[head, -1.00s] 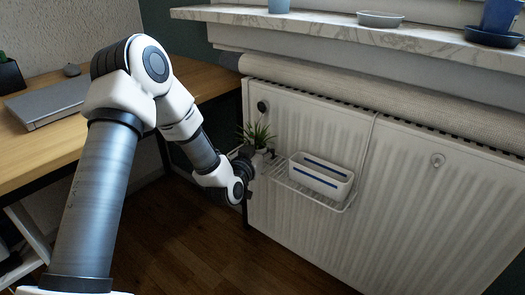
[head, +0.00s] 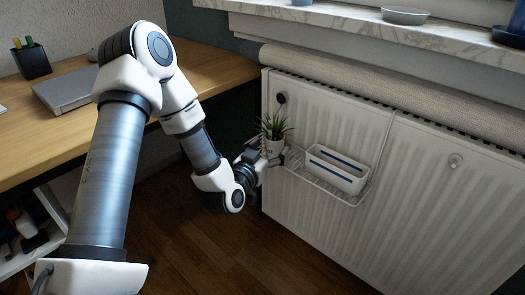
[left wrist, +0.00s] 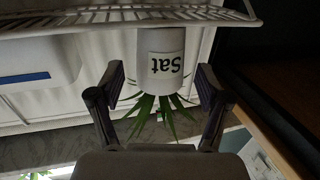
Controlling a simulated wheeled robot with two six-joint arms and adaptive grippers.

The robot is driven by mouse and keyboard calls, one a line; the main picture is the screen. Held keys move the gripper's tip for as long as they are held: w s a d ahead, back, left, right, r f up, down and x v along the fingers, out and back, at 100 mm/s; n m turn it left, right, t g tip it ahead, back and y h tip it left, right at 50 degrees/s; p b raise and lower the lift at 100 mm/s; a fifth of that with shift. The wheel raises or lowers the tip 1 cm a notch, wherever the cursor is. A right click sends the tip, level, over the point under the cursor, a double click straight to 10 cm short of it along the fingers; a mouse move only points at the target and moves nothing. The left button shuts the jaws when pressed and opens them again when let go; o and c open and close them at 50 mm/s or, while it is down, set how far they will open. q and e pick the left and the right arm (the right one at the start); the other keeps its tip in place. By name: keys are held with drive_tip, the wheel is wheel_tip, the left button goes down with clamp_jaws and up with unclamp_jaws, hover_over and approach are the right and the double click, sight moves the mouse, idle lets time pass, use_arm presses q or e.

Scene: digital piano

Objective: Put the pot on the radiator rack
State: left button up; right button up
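The pot (left wrist: 161,62) is a small white cylinder with dark "Sat" lettering and a spiky green plant. It also shows in the head view (head: 274,145), at the left end of the white wire radiator rack (head: 322,190). The left wrist view is upside down; there the pot's base meets the rack (left wrist: 100,17) and it seems to stand upright on it. My left gripper (left wrist: 163,80) is open, with one finger on each side of the pot and plant and a visible gap on both sides. My right gripper is not in view.
A white box with a blue stripe (head: 337,172) stands on the rack, right of the pot. The radiator (head: 420,190) is behind. A wooden desk (head: 205,85) with a laptop (head: 66,90) is at left, and a windowsill (head: 350,22) is above.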

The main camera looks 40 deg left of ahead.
sight(270, 148)
use_arm(q)
drive_tip(key=s, duration=0.2)
drive_tip(key=s+d, duration=0.1)
drive_tip(key=s, duration=0.1)
drive_tip(key=shift+s+p, duration=0.35)
drive_tip(key=shift+p, duration=0.05)
drive_tip(key=s+d+f+m+g+h, duration=0.1)
drive_tip(key=s+d+f+g+h, duration=0.15)
drive_tip(key=f, duration=0.45)
drive_tip(key=s+d+f+m+g+h, duration=0.1)
drive_tip(key=s+d+f+g, duration=0.1)
drive_tip(key=d+f+g, duration=0.3)
drive_tip(key=s+d+f+g, duration=0.2)
drive_tip(key=s+f+g, duration=0.3)
drive_tip(key=s+f, duration=0.4)
drive_tip(key=s+d+f+g, duration=0.3)
drive_tip(key=s+f+g, duration=0.2)
drive_tip(key=s+f, duration=0.4)
drive_tip(key=s, duration=0.4)
drive_tip(key=shift+f, duration=0.15)
